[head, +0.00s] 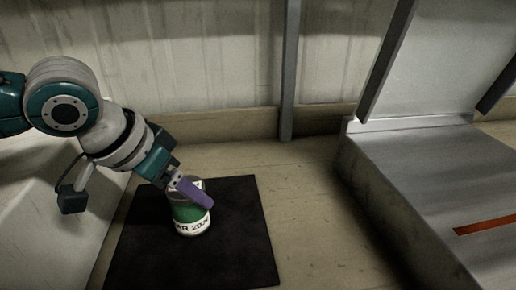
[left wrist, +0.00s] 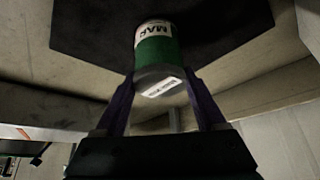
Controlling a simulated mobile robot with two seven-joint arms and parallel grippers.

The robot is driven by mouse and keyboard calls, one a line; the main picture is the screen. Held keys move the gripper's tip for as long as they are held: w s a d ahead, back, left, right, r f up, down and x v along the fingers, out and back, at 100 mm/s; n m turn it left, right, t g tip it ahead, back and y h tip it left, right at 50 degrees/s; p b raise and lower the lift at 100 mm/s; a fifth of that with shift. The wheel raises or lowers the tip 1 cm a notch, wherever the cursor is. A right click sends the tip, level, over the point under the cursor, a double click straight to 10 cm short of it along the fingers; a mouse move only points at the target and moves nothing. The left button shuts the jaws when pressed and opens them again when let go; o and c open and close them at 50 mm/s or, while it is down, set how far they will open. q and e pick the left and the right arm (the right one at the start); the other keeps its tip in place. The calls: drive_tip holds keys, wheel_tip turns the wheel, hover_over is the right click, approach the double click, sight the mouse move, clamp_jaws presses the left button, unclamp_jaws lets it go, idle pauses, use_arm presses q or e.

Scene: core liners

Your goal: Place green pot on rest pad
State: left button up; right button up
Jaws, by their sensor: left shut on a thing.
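The green pot (head: 190,212), green with a white lettered band near its base, is upright at the black rest pad (head: 245,230) in the head view. My left gripper (head: 193,190) comes down on it from the upper left and is shut on its upper part, with a purple finger across the rim. In the left wrist view the pot (left wrist: 158,50) sits between the two purple fingers (left wrist: 160,90), with the dark pad (left wrist: 225,25) behind it. I cannot tell whether the pot's base touches the pad. My right gripper is not in view.
A grey metal bench (head: 430,185) with an orange strip (head: 485,224) stands at the right. A pale block (head: 50,225) lies along the left, under my left arm. A panelled wall (head: 150,60) closes the back. Bare floor (head: 310,210) lies between pad and bench.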

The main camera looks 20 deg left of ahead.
use_arm(q)
drive_tip(key=o, duration=1.5)
drive_tip(key=shift+f, duration=0.1)
drive_tip(key=p+v, duration=0.3)
drive_tip(key=v, duration=0.9)
drive_tip(key=s+d+f+m+h, duration=0.1)
drive_tip(key=s+d+f, duration=0.45)
drive_tip(key=d, duration=0.45)
drive_tip(key=s, duration=0.3)
drive_tip(key=s+a+f+n+g+y, duration=0.1)
drive_tip(key=s, duration=0.2)
drive_tip(key=s+a+f+g+y, duration=0.1)
drive_tip(key=s, duration=0.2)
drive_tip(key=shift+s+a+f+n, duration=0.15)
drive_tip(key=shift+s+a+n, duration=0.15)
drive_tip(key=shift+n, duration=0.1)
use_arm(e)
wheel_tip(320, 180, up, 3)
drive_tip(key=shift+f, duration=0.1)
